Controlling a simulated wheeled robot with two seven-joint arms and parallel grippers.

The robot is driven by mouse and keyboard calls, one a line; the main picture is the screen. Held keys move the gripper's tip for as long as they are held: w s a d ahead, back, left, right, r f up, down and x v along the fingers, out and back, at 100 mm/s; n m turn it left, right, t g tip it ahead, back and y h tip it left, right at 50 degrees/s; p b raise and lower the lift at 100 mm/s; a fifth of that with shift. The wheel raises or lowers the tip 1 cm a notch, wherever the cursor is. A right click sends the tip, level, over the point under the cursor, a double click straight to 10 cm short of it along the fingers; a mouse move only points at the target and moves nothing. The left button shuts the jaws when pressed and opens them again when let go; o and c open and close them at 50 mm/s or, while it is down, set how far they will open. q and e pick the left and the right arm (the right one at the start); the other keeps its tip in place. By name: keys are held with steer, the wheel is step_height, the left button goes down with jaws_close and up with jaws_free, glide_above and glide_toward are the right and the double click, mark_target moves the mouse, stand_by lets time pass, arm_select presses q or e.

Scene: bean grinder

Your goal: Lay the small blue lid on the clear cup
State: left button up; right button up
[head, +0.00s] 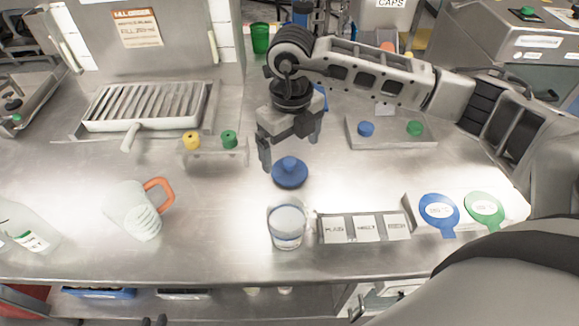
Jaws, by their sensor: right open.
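The small blue lid (290,174), a round disc with a knob on top, shows on the steel counter just behind the clear cup (287,228). The clear cup stands upright near the counter's front, with pale contents and an uncovered top. My right gripper (290,146) comes in from the right and points down, just above and behind the blue lid. Its fingers are apart, with nothing seen between them. Whether a finger touches the lid I cannot tell. My left gripper is not in view.
A jug (136,212) with an orange handle stands left. A plate (390,134) holds blue and green knobs. Counter between jug and cup is clear.

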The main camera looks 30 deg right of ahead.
mark_target(290, 161)
steer(key=shift+w+d+f+p, duration=0.1)
steer(key=shift+w+f+p, duration=0.1)
steer(key=shift+f, duration=0.75)
steer(key=shift+w+a+f+p, duration=0.1)
steer(key=shift+f+p, duration=0.1)
steer(key=shift+f, duration=0.75)
steer(key=shift+w+d+f+p, duration=0.1)
steer(key=shift+f+p, duration=0.1)
steer(key=shift+f, duration=0.75)
steer(key=c, duration=1)
